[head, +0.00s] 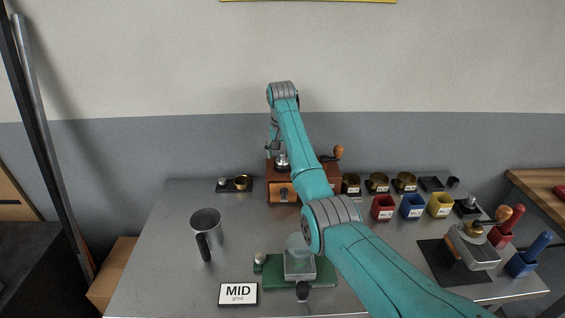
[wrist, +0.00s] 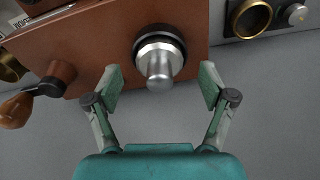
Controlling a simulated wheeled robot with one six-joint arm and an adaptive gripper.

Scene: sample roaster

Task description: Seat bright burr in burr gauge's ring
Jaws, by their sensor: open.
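A bright silver burr (wrist: 160,62) with a rounded knob sits in a dark collar on the wooden grinder box (wrist: 105,45). It also shows in the head view (head: 282,161), partly hidden by my arm. My gripper (wrist: 160,85) is open, with one finger on each side of the burr's knob and visible gaps to both. Whether the fingers are level with the knob, I cannot tell. A black plate with a brass ring (head: 241,182) and a small silver knob, seemingly the burr gauge, lies left of the grinder. Its ring (wrist: 250,18) shows empty at top right in the wrist view.
A MID sign (head: 238,294) and a green-based device (head: 270,272) are at the front. Brass cups and coloured bins (head: 411,206) line the right. The grinder's crank (wrist: 50,85) is near the left finger.

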